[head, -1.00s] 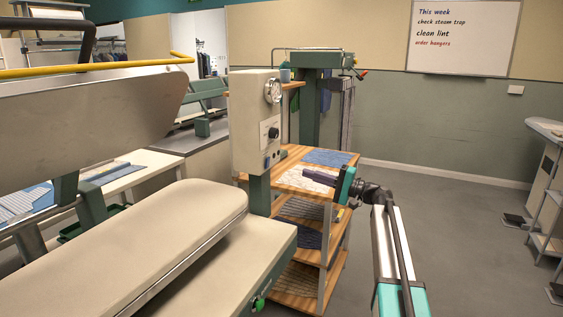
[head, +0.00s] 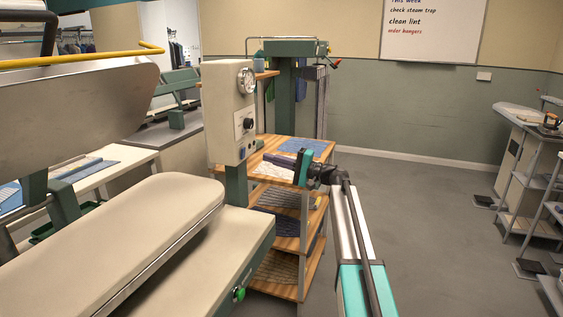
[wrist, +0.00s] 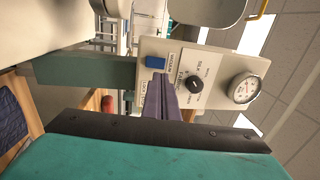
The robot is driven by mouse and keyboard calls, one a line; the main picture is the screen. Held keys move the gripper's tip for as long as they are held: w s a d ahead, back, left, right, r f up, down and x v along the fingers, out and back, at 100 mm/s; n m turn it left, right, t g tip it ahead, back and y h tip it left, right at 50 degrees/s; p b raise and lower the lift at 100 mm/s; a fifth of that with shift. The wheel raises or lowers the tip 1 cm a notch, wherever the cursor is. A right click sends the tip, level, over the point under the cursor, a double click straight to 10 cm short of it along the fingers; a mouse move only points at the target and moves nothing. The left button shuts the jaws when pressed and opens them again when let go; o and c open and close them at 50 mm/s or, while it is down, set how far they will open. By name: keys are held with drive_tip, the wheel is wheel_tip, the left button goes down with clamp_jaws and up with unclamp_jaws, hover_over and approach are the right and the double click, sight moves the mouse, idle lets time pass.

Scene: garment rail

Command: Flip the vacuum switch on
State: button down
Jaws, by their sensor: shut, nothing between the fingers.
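A cream control box (head: 228,118) stands on a green post beside the press. In the wrist view its panel (wrist: 215,65) appears turned sideways, with a blue rocker switch (wrist: 155,62) next to a small label that looks like "VACUUM". A second label lies partly behind the fingers; whether a switch is there is hidden. My gripper (head: 269,157) is shut and empty, pointing left towards the box's lower part. In the wrist view the closed fingertips (wrist: 161,77) appear just below the blue switch; I cannot tell whether they touch the panel. The switch's position is unclear.
The panel also carries a black knob (head: 249,124) and a round gauge (head: 247,80). A wooden shelf cart (head: 290,245) with folded cloths stands under my gripper. The cream press board (head: 150,225) is at left. Open floor (head: 420,220) lies at right.

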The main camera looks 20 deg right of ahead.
sight(243, 153)
drive_tip(key=x, duration=0.7)
drive_tip(key=shift+a+p, duration=0.2)
drive_tip(key=shift+p, duration=0.15)
drive_tip(key=shift+w+d+r, duration=0.1)
drive_tip(key=shift+d, duration=0.05)
